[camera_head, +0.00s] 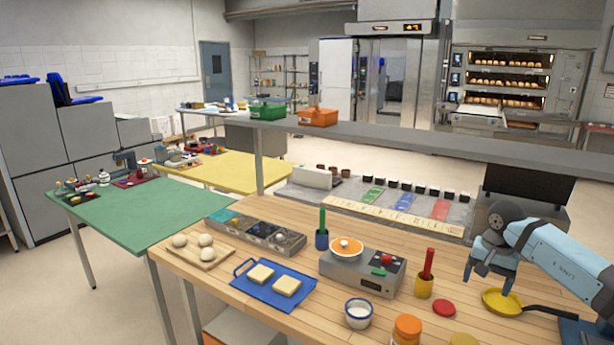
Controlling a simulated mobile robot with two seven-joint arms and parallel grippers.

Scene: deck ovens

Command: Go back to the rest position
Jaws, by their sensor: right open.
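My right gripper (485,273) comes in from the right on a light blue arm. It is open and points down above the wooden table, close to the yellow pan (501,301) with a dark handle. Nothing shows between its fingers. I cannot tell whether a fingertip touches the pan's rim. My left gripper is not in the head view.
The wooden table (215,285) holds a scale (362,273) with an orange-topped bowl, a blue tray (262,289) with two bread slices, a board (185,255) with dough balls, and several jars. A raised grey shelf (400,140) runs behind. Green (130,213) and yellow tables stand left.

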